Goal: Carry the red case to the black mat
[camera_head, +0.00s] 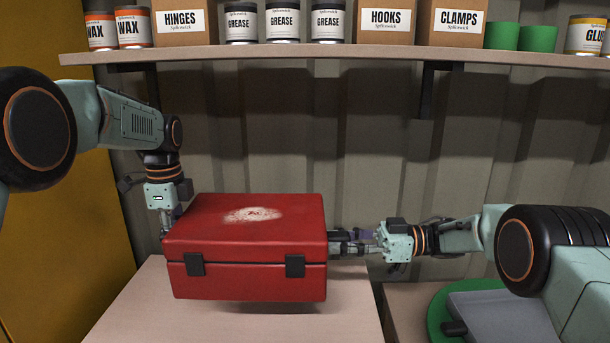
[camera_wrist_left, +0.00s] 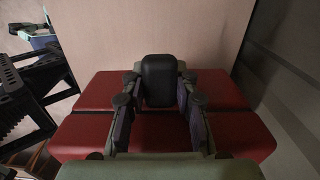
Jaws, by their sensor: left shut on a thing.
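The red case (camera_head: 246,245), with two dark latches and a pale scuffed patch on its lid, is level over the pale tabletop (camera_head: 130,310), with a shadow beneath its front edge. It looks raised slightly off the top. My left gripper (camera_head: 166,228) is shut on its left side; the fingertips are mostly hidden there. In the left wrist view, the fingers (camera_wrist_left: 160,112) lie over the case (camera_wrist_left: 90,115), with a black rounded block between them. My right gripper (camera_head: 338,243) meets the case's right side; whether its fingers are closed is unclear. I see no black mat.
A shelf (camera_head: 330,55) with tins, boxes and green pots runs above the case. At the lower right, a grey tray (camera_head: 505,318) lies on a green round surface (camera_head: 437,318). A gap separates the pale tabletop from the right-hand surface. A corrugated wall stands behind.

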